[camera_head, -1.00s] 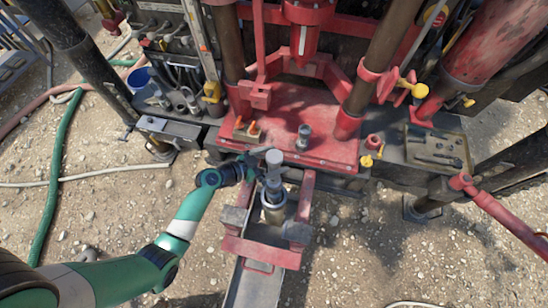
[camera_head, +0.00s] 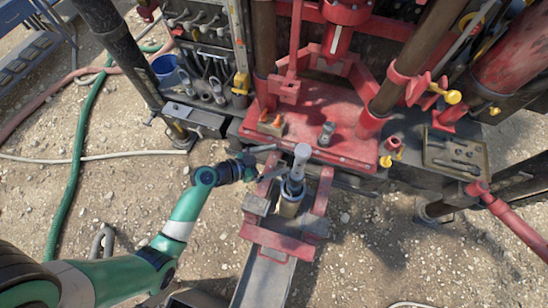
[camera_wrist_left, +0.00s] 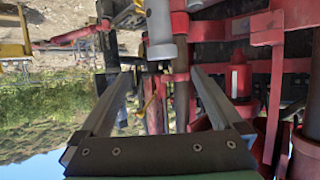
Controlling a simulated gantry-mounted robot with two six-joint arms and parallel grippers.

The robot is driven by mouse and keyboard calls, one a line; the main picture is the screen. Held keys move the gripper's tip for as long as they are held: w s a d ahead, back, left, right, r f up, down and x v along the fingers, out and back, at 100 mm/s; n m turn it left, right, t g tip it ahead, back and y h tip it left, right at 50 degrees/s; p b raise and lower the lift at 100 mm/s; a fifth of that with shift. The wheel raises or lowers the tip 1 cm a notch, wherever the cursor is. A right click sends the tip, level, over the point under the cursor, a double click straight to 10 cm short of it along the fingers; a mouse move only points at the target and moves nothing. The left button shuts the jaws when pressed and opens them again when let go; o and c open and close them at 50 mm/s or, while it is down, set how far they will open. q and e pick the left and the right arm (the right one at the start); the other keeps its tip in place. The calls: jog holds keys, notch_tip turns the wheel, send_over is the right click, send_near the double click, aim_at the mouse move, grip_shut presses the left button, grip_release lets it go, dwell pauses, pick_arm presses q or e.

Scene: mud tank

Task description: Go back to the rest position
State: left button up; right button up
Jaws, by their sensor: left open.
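My left gripper (camera_head: 268,161) is open and empty, just left of an upright grey metal piece (camera_head: 300,158). That piece stands in a round metal socket (camera_head: 289,205) in front of the red rig platform. A gap shows between the gripper's fingers and the piece. In the left wrist view the two jaws of the left gripper (camera_wrist_left: 156,75) are spread wide with nothing held between them. A grey cylinder (camera_wrist_left: 160,30) shows beyond them. My left arm reaches in from the lower left. My right gripper is not in view.
The red platform (camera_head: 330,95) and its columns stand at the back. A red bracket (camera_head: 277,243) with a metal chute (camera_head: 264,278) lies right of my arm. A blue bucket (camera_head: 167,70) and green hose (camera_head: 77,165) are at left. Gravel between hose and arm is mostly clear.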

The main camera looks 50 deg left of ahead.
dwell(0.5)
pick_arm(q)
jog(key=w+d+r+m+t+h, duration=0.1)
jog(key=w+d+r+m+t, duration=0.2)
jog(key=r, duration=0.8)
jog(key=w+d+r+m+h, duration=0.2)
jog(key=w+d+r, duration=0.2)
jog(key=r, duration=0.8)
jog(key=w+d+r+m+t+h, duration=0.1)
jog(key=w+d+r+m+t, duration=0.2)
jog(key=r, duration=0.8)
jog(key=s+d+r+n+t+p, duration=0.1)
jog(key=s+r+t, duration=0.15)
jog(key=r, duration=0.75)
jog(key=s+d+r+t, duration=0.1)
jog(key=s+d+r, duration=0.15)
jog(key=r, duration=0.85)
jog(key=s+a+r+n+t+y, duration=0.5)
jog(key=s+r+n, duration=0.3)
jog(key=s+n, duration=0.1)
jog(key=shift+a+r+y, duration=0.2)
jog(key=shift+a+y, duration=0.2)
